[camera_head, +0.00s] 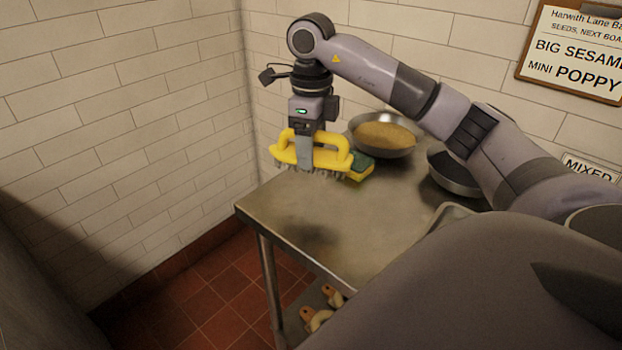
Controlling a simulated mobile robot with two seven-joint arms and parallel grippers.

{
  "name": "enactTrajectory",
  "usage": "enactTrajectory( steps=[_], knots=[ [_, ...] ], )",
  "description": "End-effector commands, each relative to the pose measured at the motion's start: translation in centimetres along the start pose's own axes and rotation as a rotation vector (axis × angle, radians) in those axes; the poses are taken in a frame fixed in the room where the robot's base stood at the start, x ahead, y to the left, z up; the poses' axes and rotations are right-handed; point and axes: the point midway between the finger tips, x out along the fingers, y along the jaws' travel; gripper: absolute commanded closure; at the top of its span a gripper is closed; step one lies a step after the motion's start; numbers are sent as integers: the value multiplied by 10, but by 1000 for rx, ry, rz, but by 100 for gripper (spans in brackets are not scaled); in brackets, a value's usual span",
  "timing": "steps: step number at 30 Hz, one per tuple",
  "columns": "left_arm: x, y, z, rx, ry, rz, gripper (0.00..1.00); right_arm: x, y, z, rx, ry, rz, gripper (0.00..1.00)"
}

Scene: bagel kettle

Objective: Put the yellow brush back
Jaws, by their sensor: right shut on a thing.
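The yellow brush (328,157) has a looped handle and grey bristles pointing down. My right gripper (304,153) is shut on its handle and holds it over the far left part of the steel table (330,236). A dark shadow lies on the table below and in front of the brush. I cannot tell whether the bristles touch the tabletop. My left gripper is not in view.
A yellow and green sponge (358,171) lies just right of the brush. A bowl of pale seeds (384,136) and a bowl of dark seeds (452,174) stand behind. A tray rim (447,213) shows at right. The table's front left is clear. Wooden-handled things (320,318) lie below.

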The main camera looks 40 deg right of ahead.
Motion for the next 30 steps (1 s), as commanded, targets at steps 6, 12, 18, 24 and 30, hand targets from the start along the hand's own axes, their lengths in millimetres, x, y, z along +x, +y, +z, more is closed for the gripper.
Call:
enactTrajectory(
  steps=[6, 12, 18, 24, 30],
  knots=[
    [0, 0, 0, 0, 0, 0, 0, 38, 0, 0, 0, 0, 0, 66],
    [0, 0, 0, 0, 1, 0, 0, 56, 0, 0, 0, 1, -1, 66],
    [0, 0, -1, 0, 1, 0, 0, 83, 0, 0, 0, -1, -1, 66],
    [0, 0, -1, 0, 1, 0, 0, 86, -1, 0, 0, -3, -2, 66],
    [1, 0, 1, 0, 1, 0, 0, 90, 0, 0, 0, -2, -1, 66]
  ],
)
